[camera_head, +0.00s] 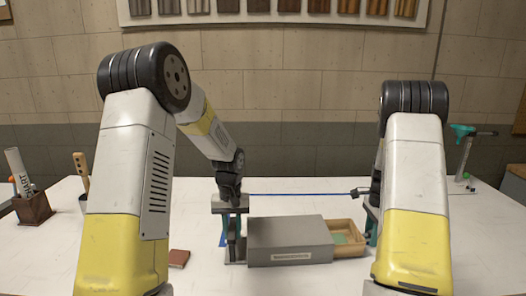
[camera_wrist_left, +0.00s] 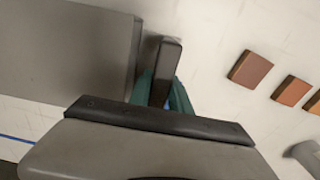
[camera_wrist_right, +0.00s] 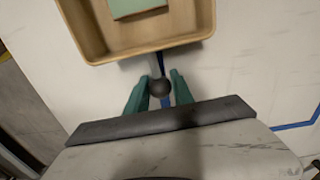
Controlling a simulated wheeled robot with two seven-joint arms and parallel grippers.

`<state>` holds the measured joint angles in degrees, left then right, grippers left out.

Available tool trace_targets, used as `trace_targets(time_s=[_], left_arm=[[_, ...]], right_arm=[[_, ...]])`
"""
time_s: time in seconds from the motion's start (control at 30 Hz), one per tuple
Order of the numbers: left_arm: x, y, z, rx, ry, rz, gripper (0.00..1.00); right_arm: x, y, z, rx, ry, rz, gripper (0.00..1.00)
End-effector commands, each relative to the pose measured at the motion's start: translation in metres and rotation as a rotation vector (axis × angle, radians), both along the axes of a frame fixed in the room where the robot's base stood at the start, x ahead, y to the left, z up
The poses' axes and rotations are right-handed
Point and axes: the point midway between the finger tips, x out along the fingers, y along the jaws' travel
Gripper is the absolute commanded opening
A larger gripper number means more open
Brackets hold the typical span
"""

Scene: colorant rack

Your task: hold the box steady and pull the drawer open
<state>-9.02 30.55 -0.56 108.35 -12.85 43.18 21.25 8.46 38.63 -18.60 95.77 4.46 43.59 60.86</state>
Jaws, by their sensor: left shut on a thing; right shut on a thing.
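The grey box (camera_head: 290,240) stands on the white table with a label on its front. It also shows at upper left in the left wrist view (camera_wrist_left: 70,50). The wooden drawer (camera_head: 349,252) sticks out of the box's right side, with a green block (camera_wrist_right: 138,8) inside. My left gripper (camera_head: 234,250) is shut on a dark upright handle (camera_wrist_left: 168,60) at the box's left end. My right gripper (camera_wrist_right: 160,92) is shut on the round dark drawer knob (camera_wrist_right: 160,87); in the head view my right arm partly hides it.
A small brown tile (camera_head: 179,258) lies left of the box; several show in the left wrist view (camera_wrist_left: 250,69). A holder (camera_head: 34,208) with a rolled chart stands at far left. A teal-topped stand (camera_head: 464,150) is at back right. A blue line (camera_head: 300,193) runs behind the box.

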Motion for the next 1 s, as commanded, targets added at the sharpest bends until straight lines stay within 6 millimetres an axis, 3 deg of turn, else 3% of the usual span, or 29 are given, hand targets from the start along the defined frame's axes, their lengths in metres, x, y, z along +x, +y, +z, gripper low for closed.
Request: trace_targets(time_s=[1.0], left_arm=[[0.0, 0.003, 0.0, 0.003, 0.0, 0.001, 0.0]], right_arm=[[0.001, -0.031, 0.0, -0.005, -0.001, -0.003, 0.0]])
